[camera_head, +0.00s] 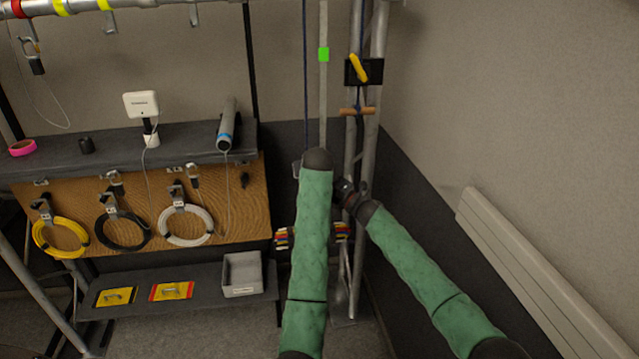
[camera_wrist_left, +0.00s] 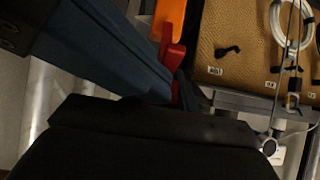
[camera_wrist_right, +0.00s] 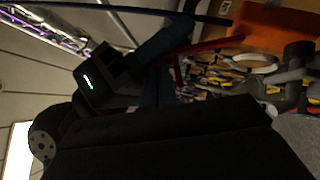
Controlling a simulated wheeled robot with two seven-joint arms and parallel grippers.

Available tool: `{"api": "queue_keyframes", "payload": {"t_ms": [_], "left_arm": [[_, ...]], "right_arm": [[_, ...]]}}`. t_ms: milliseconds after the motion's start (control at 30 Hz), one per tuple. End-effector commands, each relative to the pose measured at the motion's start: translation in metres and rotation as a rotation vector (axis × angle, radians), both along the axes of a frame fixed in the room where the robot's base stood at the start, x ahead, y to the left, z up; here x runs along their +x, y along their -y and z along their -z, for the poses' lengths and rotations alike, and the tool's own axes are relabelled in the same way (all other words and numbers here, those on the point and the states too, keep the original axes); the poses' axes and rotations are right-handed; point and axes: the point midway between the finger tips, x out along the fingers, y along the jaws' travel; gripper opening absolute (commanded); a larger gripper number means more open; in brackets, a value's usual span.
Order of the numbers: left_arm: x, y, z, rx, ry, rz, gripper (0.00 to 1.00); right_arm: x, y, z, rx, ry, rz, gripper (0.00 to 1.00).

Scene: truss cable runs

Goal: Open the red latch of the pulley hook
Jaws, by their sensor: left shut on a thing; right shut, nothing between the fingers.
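In the left wrist view an orange body (camera_wrist_left: 168,17), apparently the pulley hook, has a red latch (camera_wrist_left: 172,57) running down from it. My left gripper (camera_wrist_left: 174,92) is shut at the lower end of the red latch, which goes in between its dark fingers. The right wrist view also shows the orange body (camera_wrist_right: 270,27) and the thin red latch (camera_wrist_right: 207,47) reaching left from it. My right gripper (camera_head: 343,188) is shut and empty close beside my left wrist in the head view. The left fingers and the hook are hidden behind my left arm there.
A shelf (camera_head: 180,142) with a board of hanging cable coils (camera_head: 186,225) stands at left. Vertical truss tubes (camera_head: 367,130) with a rope and wooden handle (camera_head: 357,111) rise behind my wrists. A white radiator (camera_head: 545,270) is on the right wall.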

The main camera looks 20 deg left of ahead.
Motion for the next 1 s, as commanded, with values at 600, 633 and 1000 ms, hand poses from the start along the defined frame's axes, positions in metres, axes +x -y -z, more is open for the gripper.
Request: {"api": "queue_keyframes", "payload": {"t_ms": [600,633,1000], "left_arm": [[-0.002,0.002,0.007,-0.005,-0.011,0.002,0.39],[-0.002,0.002,0.007,-0.005,-0.013,0.002,0.45],[-0.001,0.003,0.008,-0.005,-0.014,0.003,0.51]], "right_arm": [[0.013,-0.007,-0.013,0.004,0.001,0.005,0.00],[0.013,-0.007,-0.013,0.005,0.001,0.005,0.00],[0.011,-0.009,-0.016,0.007,0.004,-0.001,0.00]]}}
